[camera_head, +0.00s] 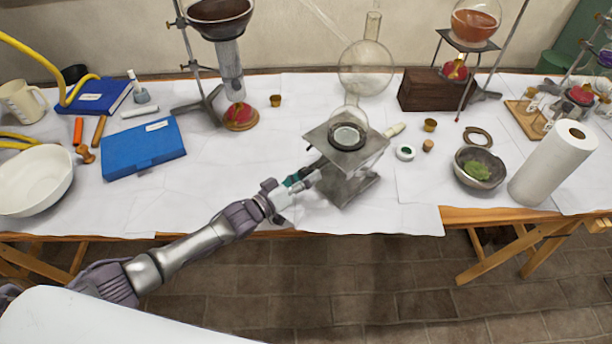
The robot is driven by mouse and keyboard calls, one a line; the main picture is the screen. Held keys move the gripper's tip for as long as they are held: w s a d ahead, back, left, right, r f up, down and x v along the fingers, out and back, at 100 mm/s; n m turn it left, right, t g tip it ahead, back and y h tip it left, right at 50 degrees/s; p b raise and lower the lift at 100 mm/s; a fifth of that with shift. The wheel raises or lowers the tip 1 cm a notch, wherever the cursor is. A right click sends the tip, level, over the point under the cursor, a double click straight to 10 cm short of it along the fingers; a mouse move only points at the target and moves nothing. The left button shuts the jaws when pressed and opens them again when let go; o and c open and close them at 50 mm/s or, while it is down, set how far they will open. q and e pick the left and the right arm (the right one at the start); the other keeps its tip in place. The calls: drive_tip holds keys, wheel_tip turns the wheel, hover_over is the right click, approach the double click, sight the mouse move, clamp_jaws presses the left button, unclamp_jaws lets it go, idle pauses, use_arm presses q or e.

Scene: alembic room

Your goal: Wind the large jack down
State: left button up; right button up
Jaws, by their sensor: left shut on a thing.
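The large jack (366,159) is a grey metal lab jack near the front edge of the white-covered table (230,175). Its top plate is raised above its base, and a round dark ring with a pale disc sits on the plate. My left gripper (297,181) reaches in from the left at the jack's left side, just below the plate. It is shut on a small part there, with a green piece showing between the fingers. The fingers hide most of that part, so I cannot tell its full shape. My right gripper is not in view.
A clear glass flask (365,68) stands behind the jack. A blue case (144,149) lies to the left. A grey bowl with green matter (480,167) and a paper roll (553,163) stand to the right.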

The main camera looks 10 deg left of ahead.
use_arm(q)
drive_tip(key=shift+f, duration=0.15)
drive_tip(key=o, duration=1.2)
drive_tip(key=v, duration=1.2)
drive_tip(key=shift+a, duration=0.1)
